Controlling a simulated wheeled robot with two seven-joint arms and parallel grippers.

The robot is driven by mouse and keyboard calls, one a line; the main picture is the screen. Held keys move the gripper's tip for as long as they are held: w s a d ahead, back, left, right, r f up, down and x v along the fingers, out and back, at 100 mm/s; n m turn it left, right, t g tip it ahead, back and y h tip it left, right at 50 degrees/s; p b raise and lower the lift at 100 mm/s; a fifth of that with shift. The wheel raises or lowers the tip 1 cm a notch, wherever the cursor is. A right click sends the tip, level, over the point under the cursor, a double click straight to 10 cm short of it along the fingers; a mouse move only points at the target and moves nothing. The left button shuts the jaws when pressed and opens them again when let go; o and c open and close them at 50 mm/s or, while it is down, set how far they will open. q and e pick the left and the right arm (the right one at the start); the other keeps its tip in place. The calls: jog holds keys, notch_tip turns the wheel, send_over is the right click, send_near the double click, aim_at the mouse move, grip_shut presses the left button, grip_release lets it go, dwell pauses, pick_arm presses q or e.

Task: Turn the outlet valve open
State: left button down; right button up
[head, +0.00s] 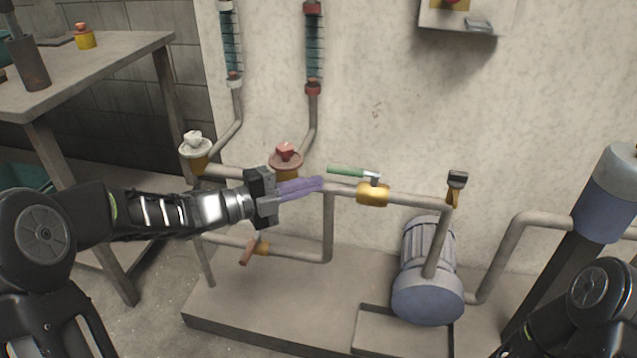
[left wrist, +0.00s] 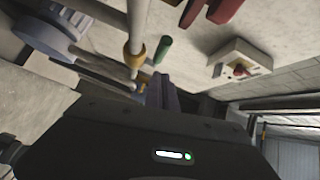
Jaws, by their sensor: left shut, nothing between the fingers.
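A lever valve with a green handle (head: 347,171) and a brass body (head: 372,196) sits on the upper horizontal pipe. The handle points left, roughly along the pipe. Which valve is the outlet valve is not marked. My left gripper (head: 322,183) is shut and empty, its purple fingers pointing right. The tips appear just left of the brass body and below the green handle's free end; contact cannot be told. In the left wrist view, the green handle (left wrist: 163,49) and brass body (left wrist: 134,56) show beyond my fingers (left wrist: 164,92). My right gripper is outside the view.
A red-handled lever valve (head: 248,252) is on the lower pipe. A black-handled valve (head: 456,184) stands near the pump motor (head: 428,292). White (head: 194,146) and red (head: 285,154) knobs are at left. A workbench (head: 90,73) stands far left. The wall is behind the pipes.

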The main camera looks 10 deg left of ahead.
pick_arm(q)
jog(key=s+a+p, duration=0.1)
jog(key=a, duration=0.6)
jog(key=shift+s+r, duration=0.2)
